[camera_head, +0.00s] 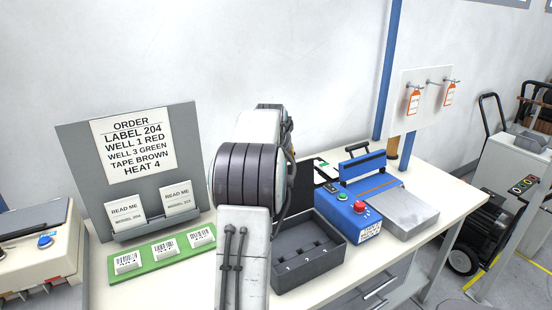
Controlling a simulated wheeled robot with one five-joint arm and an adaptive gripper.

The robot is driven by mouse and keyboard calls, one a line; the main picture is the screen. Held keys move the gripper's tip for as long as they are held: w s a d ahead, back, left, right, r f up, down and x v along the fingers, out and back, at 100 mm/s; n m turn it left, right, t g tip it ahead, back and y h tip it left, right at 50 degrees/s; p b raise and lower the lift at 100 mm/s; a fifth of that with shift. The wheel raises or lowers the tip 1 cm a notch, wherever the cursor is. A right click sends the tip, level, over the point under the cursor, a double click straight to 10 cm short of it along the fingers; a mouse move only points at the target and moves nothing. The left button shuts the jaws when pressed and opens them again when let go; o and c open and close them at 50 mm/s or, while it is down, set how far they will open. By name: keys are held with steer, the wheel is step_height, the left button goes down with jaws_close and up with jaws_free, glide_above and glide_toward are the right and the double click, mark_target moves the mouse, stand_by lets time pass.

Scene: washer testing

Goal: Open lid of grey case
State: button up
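A dark grey case (330,236) stands on the white table, right of my arm. Its top is open to view, and small wells with pale marks show inside. A dark panel (302,187) stands upright at its back, partly hidden by my arm; it looks like the raised lid, but I cannot see the hinge. My arm fills the middle of the picture and covers the left side of the case. My gripper is not visible, so I cannot tell where its fingers are or whether it touches the case.
Right of the case stands a blue machine (344,211) with a red button, beside a flat light grey block (410,213). A green rack (163,255) with labelled blocks lies left of my arm, before a grey order board (80,156). Orange tags (413,102) hang at the back right.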

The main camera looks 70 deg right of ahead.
steer(key=v, duration=1)
steer(key=shift+w, duration=0.15)
steer(key=shift+r, duration=0.1)
stand_by(0.4)
steer(key=s+a+f+n+g+y, duration=0.15)
steer(key=a+f+n+y, duration=0.45)
steer(key=a+f+n, duration=0.85)
steer(key=w+a+n+t+y, duration=0.2)
steer(key=a+n, duration=1.1)
steer(key=a, duration=2.4)
steer(key=shift+w, duration=0.75)
